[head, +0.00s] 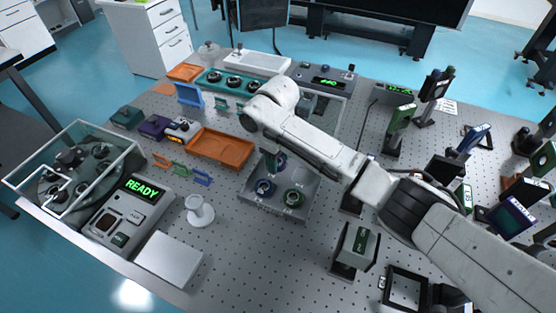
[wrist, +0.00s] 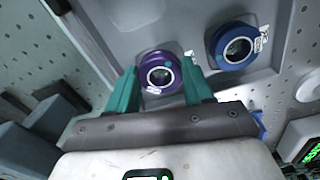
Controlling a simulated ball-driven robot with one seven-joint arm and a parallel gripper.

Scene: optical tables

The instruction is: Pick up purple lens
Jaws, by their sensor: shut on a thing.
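The purple lens (wrist: 161,73) is a round purple ring with a dark glass centre and a small white label. In the wrist view it sits between the two teal fingers of my gripper (wrist: 160,68), which is shut on it. In the head view my gripper (head: 271,158) points down at the back of the grey lens tray (head: 309,190); my arm partly hides the purple lens (head: 280,163) there. I cannot tell whether the lens touches the tray floor.
The blue lens (wrist: 235,46) is close beside the purple one in the wrist view. An orange tray (head: 222,149) and a white stand (head: 199,211) are to the left.

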